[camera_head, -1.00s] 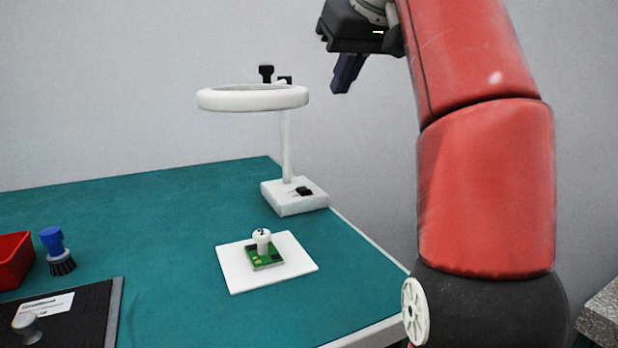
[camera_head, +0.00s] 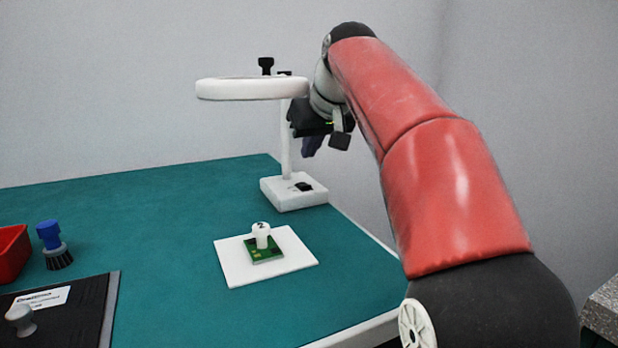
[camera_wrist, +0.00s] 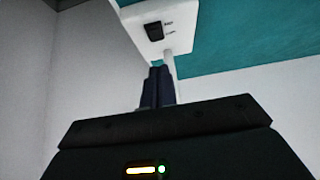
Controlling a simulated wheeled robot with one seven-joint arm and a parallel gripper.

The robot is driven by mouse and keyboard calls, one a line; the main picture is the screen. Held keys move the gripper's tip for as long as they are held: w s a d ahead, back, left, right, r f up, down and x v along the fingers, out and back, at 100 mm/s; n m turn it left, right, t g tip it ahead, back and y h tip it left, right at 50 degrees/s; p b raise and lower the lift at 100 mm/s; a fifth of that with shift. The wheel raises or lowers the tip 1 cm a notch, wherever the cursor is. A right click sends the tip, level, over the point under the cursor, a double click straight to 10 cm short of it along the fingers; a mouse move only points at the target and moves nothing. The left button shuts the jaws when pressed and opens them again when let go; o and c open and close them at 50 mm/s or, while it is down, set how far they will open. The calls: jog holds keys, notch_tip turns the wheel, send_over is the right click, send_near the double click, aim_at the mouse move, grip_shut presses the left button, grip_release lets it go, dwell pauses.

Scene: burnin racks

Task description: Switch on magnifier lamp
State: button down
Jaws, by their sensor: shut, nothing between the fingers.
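The white magnifier lamp stands at the far right corner of the green table, with a ring head (camera_head: 252,89), a thin post (camera_head: 287,140) and a square base (camera_head: 292,193). A black rocker switch (camera_head: 303,186) sits on top of the base. In the wrist view the base (camera_wrist: 181,17) and its switch (camera_wrist: 154,31) show beyond the fingertips. My gripper (camera_head: 309,150) is shut and empty. It hangs in the air above the base, close to the post in the picture, with fingers pointing down. It also shows in the wrist view (camera_wrist: 157,72). It appears apart from the switch.
A white mat (camera_head: 240,276) with a green circuit board (camera_head: 264,250) lies in front of the lamp. A blue-handled brush (camera_head: 50,237), a red bin (camera_head: 12,255) and a black case (camera_head: 80,308) are at the left. The table's middle is clear.

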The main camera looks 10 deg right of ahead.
aim_at(305, 185)
jog(key=f, duration=0.2)
jog(key=w+f+b, duration=0.1)
jog(key=f, duration=0.1)
jog(key=shift+a+f, duration=0.1)
jog(key=shift+f, duration=0.75)
jog(key=f+b, duration=0.1)
jog(key=b, duration=0.1)
jog(key=shift+s+f+t+b, duration=0.1)
jog(key=shift+s+t+b, duration=0.05)
jog(key=shift+t+b, duration=0.2)
jog(key=shift+r, duration=0.4)
jog(key=shift+r+p, duration=0.65)
jog(key=shift+p, duration=0.2)
